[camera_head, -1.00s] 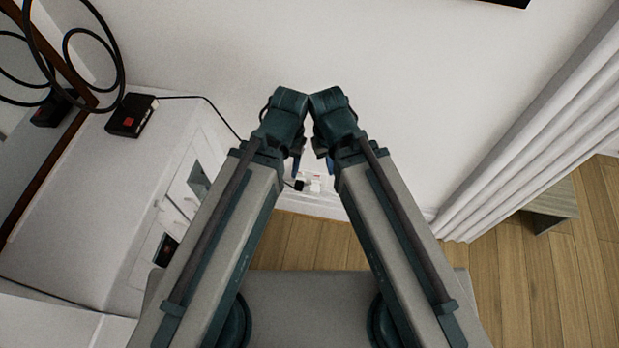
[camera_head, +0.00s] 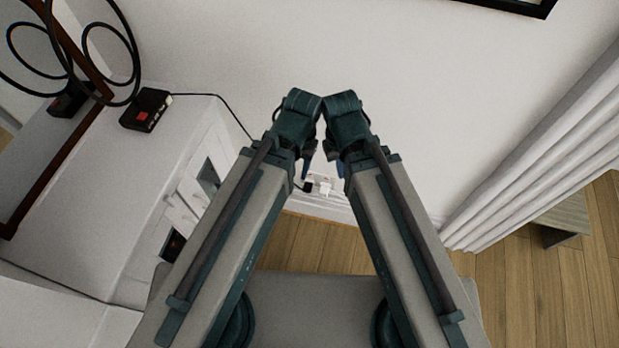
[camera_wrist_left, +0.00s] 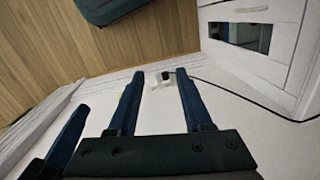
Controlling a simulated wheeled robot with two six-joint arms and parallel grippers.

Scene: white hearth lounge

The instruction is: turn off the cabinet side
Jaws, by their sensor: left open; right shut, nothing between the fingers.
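A white wall socket (camera_head: 318,180) sits low on the wall, between my two grippers in the head view. A black plug (camera_head: 307,187) is on its cabinet side and a white plug (camera_head: 326,188) on its other side. The socket area is small and partly hidden in the left wrist view, where the black plug (camera_wrist_left: 166,75) shows between the fingertips. Switch positions are too small to tell. My left gripper (camera_wrist_left: 158,77) is open and empty, pointing toward the socket, apart from it. My right gripper (camera_head: 338,168) is shut and empty, just right of the socket in the picture.
A white cabinet (camera_head: 185,130) stands at left with a black box with a red button (camera_head: 147,109) on top. A black cable (camera_head: 215,98) runs from it down toward the socket. A white curtain (camera_head: 535,145) hangs at right. Wooden floor (camera_head: 310,245) lies below.

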